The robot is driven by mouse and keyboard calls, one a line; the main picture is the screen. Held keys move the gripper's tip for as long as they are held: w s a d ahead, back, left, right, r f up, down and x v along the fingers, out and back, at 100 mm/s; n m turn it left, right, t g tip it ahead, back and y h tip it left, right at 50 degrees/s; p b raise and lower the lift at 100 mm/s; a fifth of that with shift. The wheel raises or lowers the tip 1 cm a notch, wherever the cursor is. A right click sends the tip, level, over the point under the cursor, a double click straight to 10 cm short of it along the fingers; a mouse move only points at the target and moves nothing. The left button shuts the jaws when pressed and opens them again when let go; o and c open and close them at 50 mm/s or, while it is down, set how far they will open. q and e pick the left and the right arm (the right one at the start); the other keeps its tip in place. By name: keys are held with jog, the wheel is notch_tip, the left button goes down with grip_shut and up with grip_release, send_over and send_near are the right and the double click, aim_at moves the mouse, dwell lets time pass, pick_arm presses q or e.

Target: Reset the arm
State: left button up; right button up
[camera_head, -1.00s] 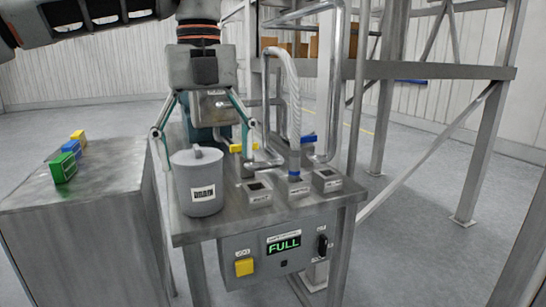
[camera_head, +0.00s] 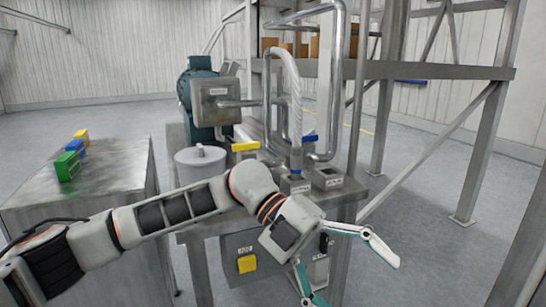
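My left arm reaches in from the lower left and crosses in front of the table. Its gripper (camera_head: 352,280) is beyond the table's front right, fingers spread wide and empty, pointing to the lower right. The grey lidded pot (camera_head: 200,162) stands upright on the metal table (camera_head: 345,190), behind my forearm. Its lower part and label are hidden. The gripper is well apart from it. My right gripper is not in view.
The filler machine (camera_head: 215,100) with pipes and yellow and blue handles stands behind. The control box with a yellow button (camera_head: 247,264) is partly covered by my arm. Colored blocks (camera_head: 68,166) sit on the left cabinet (camera_head: 105,175). A steel frame (camera_head: 480,150) stands at right.

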pick_arm(q)
jog(key=d+r+n+h, duration=0.2)
jog(key=d+n+h, duration=0.15)
jog(key=h, duration=0.45)
jog(key=w+a+n+t+h, duration=0.3)
jog(key=w+n+t+h, duration=0.25)
jog(key=n+t, duration=0.2)
jog(key=w+a+f+n+t+y, duration=0.4)
jog(key=a+f+n+t, duration=0.2)
jog(key=f+n+t, duration=0.25)
jog(key=w+a+f+n+t+y, duration=0.3)
jog(key=a+f+n+t+y, duration=0.25)
jog(key=f+n+t, duration=0.3)
jog(key=s+a+f+n+y, duration=0.2)
jog(key=a+f+y, duration=0.1)
jog(key=a+f, duration=0.3)
jog(key=s+a+f+n+y, duration=0.2)
jog(key=a+f+y, duration=0.2)
jog(key=f, duration=0.5)
jog(key=s+a+f+n+g+y, duration=0.2)
jog(key=s+a+f+g+y, duration=0.2)
jog(key=s+a+f, duration=0.8)
notch_tip(320, 180, down, 4)
jog(key=shift+s+r+n+g, duration=0.1)
jog(key=shift+s+n+g, duration=0.3)
jog(key=shift+s+g, duration=0.6)
jog(key=shift+s+a+t, duration=0.1)
jog(key=shift+s+t, duration=0.1)
jog(key=shift+t, duration=0.05)
